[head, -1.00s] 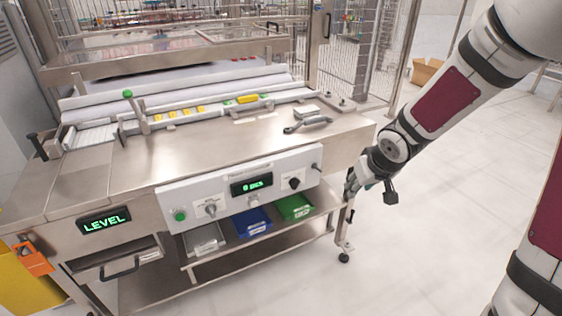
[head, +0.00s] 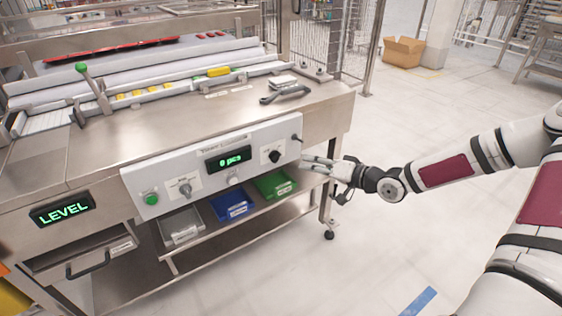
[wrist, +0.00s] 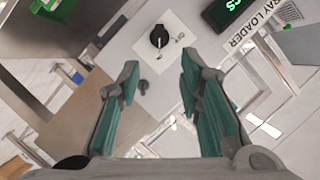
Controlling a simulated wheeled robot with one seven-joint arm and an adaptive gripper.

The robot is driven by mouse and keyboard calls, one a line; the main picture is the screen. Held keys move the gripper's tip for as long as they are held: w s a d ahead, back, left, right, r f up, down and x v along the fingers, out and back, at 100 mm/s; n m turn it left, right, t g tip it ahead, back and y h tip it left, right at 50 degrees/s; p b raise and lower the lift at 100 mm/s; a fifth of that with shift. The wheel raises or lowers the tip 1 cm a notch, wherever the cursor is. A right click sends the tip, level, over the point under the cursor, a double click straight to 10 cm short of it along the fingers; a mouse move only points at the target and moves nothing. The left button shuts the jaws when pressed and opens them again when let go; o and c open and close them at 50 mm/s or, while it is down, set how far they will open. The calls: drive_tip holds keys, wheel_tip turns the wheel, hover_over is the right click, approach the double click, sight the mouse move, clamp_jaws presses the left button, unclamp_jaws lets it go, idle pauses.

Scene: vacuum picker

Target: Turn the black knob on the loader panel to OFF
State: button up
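The black knob (head: 274,157) sits on a pale square plate at the right end of the white loader panel (head: 140,180). In the wrist view the knob (wrist: 158,37) is ahead of my gripper, nearly centred between the fingers, with a light pointer mark on it.
The panel also bears a green display (head: 228,158), a grey knob (head: 185,188) and a green button (head: 151,199). A small black lever (head: 297,138) sticks out near the panel's right end. Grey, blue (head: 232,204) and green (head: 275,185) bins stand on the shelf below.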

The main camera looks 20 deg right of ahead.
sight(279, 158)
drive_tip(key=b+x, duration=0.2)
drive_tip(key=x, duration=1.1)
drive_tip(key=shift+f+b, duration=0.15)
drive_tip(key=shift+b, duration=0.15)
clamp_jaws()
